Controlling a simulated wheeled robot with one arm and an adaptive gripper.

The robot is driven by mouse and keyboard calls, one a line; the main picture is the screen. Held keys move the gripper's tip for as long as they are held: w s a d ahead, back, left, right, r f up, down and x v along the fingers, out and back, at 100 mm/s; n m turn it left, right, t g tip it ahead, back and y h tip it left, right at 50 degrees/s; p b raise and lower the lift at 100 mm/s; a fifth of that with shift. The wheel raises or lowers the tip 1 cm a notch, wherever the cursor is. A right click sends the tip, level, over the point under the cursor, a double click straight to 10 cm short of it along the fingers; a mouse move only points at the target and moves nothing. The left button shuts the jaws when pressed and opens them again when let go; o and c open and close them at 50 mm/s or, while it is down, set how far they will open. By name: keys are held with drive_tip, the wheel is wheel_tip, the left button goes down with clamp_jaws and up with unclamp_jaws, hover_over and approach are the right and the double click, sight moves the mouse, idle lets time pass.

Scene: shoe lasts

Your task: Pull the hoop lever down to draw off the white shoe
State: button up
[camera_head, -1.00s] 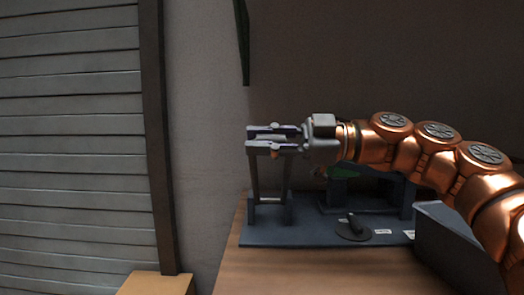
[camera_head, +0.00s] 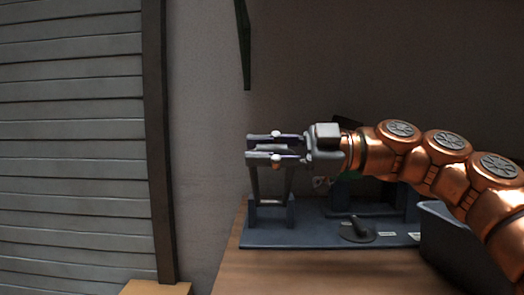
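The hoop lever (camera_head: 290,186) stands on the dark blue base plate (camera_head: 300,236); its two legs rise from a bracket and lean slightly. My gripper (camera_head: 255,147) comes in from the right at the top of the hoop, its fingers pointing left, one above the other in the picture. A light grey bar shows between the fingers, apparently the hoop's crossbar. Whether the fingers press on it cannot be told. I cannot make out the white shoe; my wrist and arm cover the area right of the hoop.
A dark stand (camera_head: 368,203) is partly hidden under my arm. A black handle on a round foot (camera_head: 357,232) lies on the plate near small white labels. A dark grey bin (camera_head: 450,240) stands at right on the wooden table (camera_head: 330,270). The wall is behind.

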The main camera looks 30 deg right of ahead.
drive_tip(key=o, duration=0.5)
drive_tip(key=shift+d+r, duration=0.1)
drive_tip(key=shift+r, duration=4.9)
drive_tip(key=shift+c, duration=0.6)
